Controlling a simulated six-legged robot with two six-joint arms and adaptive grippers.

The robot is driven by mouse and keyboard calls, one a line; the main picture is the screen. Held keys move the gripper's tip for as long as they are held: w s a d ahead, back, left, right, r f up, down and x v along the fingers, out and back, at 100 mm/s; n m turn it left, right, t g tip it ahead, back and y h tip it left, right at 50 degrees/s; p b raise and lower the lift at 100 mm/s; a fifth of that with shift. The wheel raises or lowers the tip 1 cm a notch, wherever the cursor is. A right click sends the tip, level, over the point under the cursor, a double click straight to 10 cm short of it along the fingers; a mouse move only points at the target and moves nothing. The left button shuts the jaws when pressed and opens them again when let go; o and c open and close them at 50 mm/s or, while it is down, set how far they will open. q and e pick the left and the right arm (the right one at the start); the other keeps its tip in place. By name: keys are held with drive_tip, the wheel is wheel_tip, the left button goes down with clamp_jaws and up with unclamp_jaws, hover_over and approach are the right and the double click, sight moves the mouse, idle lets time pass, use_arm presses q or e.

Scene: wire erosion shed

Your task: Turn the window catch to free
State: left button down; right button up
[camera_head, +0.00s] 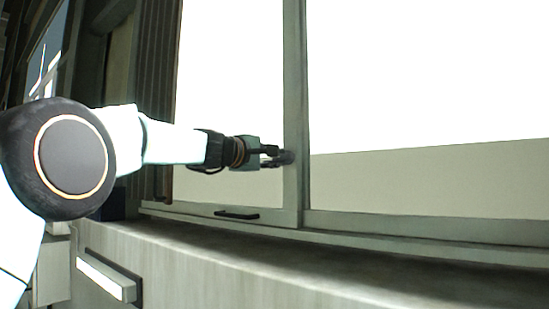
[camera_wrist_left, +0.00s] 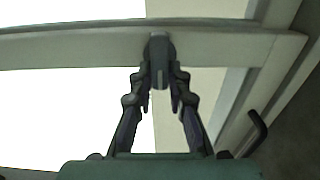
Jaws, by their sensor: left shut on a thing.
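The window catch (camera_wrist_left: 158,60) is a small dark grey piece on the pale window stile (camera_wrist_left: 85,50). In the head view the catch (camera_head: 287,157) sits on the upright stile between the two panes. My left gripper (camera_head: 276,157) reaches it from the left. In the left wrist view the fingers of my left gripper (camera_wrist_left: 160,90) stand on both sides of the catch's free end and are shut on it. The fingers partly hide the catch, and its exact turn is hard to tell in the head view. My right gripper is not in view.
A dark bar handle (camera_head: 237,214) is on the bottom rail of the left sash; it also shows in the left wrist view (camera_wrist_left: 257,130). A long pale sill (camera_head: 230,255) runs below the window. Slatted dark curtain or blind folds (camera_head: 157,90) hang at left.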

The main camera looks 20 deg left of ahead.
use_arm(q)
drive_tip(key=shift+r, duration=0.1)
drive_tip(key=c, duration=1.3)
unclamp_jaws()
drive_tip(key=v, duration=1.2)
